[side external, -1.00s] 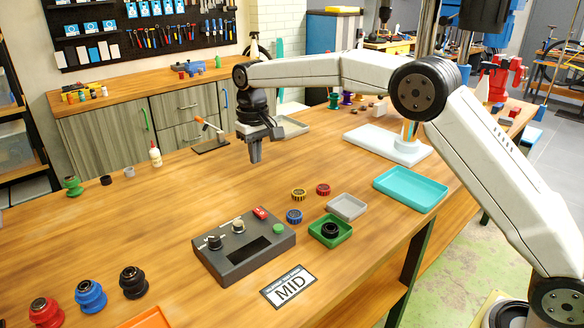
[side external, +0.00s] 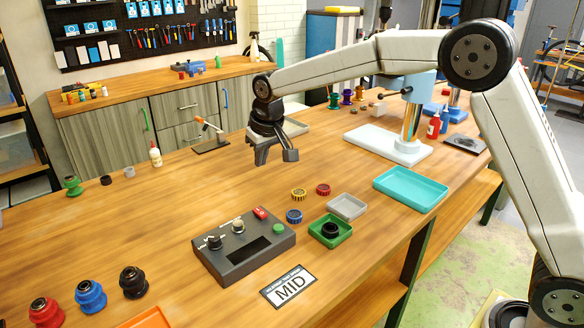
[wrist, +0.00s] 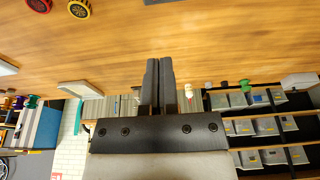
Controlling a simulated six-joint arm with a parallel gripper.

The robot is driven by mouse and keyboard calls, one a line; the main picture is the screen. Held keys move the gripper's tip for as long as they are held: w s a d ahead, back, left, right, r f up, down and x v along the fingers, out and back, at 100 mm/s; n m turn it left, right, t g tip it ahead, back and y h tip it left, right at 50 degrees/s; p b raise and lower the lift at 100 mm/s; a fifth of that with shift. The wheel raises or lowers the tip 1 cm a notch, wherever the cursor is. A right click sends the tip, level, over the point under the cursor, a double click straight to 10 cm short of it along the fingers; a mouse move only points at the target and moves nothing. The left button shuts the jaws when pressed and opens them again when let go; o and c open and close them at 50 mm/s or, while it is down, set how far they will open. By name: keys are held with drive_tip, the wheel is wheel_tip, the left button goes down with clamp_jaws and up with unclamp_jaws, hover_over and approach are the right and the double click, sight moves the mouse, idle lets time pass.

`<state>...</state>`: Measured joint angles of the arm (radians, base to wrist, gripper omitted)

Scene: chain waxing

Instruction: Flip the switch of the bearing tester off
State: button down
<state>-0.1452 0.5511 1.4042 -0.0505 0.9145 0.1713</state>
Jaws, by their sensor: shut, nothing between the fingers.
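The bearing tester (side external: 243,247) is a dark grey box on the bench, left of centre in the side view. It has two round knobs on top, a dark display, a green button (side external: 278,228) and a red switch (side external: 261,213) at its back edge. The switch's on or off position is too small to tell. My gripper (side external: 261,162) is above the bench, behind the tester and apart from it. In the wrist view its fingers (wrist: 159,82) are together with nothing between them. Only a dark edge at the top of the wrist view may be the tester.
Yellow, red and blue bearings (side external: 299,194) lie right of the tester. A grey tray (side external: 347,206), a green tray (side external: 330,244) with a black ring and a turquoise tray (side external: 410,203) stand further right. A MID sign (side external: 289,286) lies in front.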

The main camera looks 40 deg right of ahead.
sight(257, 209)
drive_tip(key=shift+f, duration=0.1)
idle(0.5)
drive_tip(key=x, duration=1.2)
drive_tip(key=shift+s+f, duration=0.15)
drive_tip(key=shift+s, duration=0.15)
drive_tip(key=shift+f, duration=0.8)
drive_tip(key=shift+f, duration=0.3)
drive_tip(key=shift+s, duration=0.1)
